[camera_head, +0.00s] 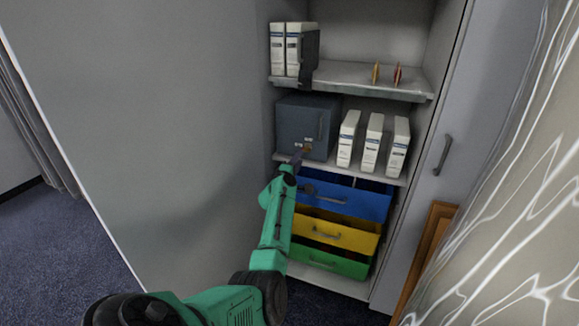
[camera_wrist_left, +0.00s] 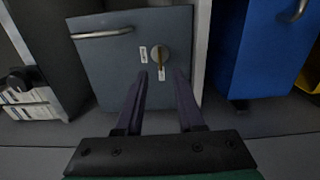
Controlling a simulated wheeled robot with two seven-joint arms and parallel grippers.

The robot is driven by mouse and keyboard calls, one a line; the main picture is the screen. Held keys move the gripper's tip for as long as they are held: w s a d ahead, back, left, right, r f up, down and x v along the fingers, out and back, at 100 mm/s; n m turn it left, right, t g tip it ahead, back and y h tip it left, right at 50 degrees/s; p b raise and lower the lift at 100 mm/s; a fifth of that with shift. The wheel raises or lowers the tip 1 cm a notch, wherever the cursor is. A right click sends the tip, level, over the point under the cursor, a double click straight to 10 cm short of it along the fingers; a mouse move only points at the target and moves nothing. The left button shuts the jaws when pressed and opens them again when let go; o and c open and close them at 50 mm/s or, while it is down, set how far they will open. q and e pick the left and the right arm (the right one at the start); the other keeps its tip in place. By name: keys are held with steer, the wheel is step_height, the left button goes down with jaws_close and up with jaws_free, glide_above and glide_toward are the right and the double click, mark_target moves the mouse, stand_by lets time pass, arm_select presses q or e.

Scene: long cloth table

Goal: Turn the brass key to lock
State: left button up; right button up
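A dark blue-grey cabinet box (camera_head: 291,113) with a closed door stands on the middle shelf. Its door (camera_wrist_left: 112,62) fills the middle of the left wrist view. A brass key (camera_wrist_left: 160,58) sits in a round lock on the door, its bow lying upright in that view. In the head view the key (camera_head: 307,148) is small, just past my fingers. My left gripper (camera_wrist_left: 161,75) is open and empty. Its two fingertips point at the lock, one on each side of the key's line; I cannot tell whether they touch it. My right gripper is not in view.
White binders (camera_head: 371,142) stand right of the box, more (camera_head: 291,48) on the top shelf. Blue (camera_head: 345,196), yellow (camera_head: 335,232) and green (camera_head: 328,260) drawers lie below. A door handle (camera_wrist_left: 101,33) projects beside the lock. A large grey panel (camera_head: 150,130) stands left.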

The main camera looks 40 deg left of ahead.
arm_select(q)
steer(key=p+v, duration=0.1)
steer(key=v, duration=0.8)
steer(key=s+d+f+m+g+h+p, duration=0.25)
steer(key=d+f+m, duration=0.2)
steer(key=f, duration=0.45)
steer(key=s+d+f+m+g+h+p, duration=0.15)
steer(key=s+d+f+m, duration=0.3)
steer(key=f, duration=0.45)
steer(key=s+d+f+m+g+h+p, duration=0.1)
steer(key=s+d+f+m+g, duration=0.2)
steer(key=d+f, duration=0.45)
steer(key=s+d+f+m+g+h+p, duration=0.1)
steer(key=s+f+m+g, duration=0.15)
steer(key=s+f, duration=0.45)
steer(key=s+d+f+m+g+p, duration=0.2)
steer(key=s+f+m, duration=0.25)
steer(key=s, duration=0.45)
steer(key=s+f+m+g, duration=0.2)
steer(key=s+m, duration=0.1)
steer(key=s, duration=0.7)
steer(key=s+d+f+m+g+p, duration=0.1)
steer(key=s+f+m+g, duration=0.1)
steer(key=s, duration=0.9)
steer(key=shift+d+f+m, duration=0.2)
steer(key=shift+f+m, duration=0.2)
steer(key=shift+f, duration=0.1)
steer(key=shift+g, duration=0.25)
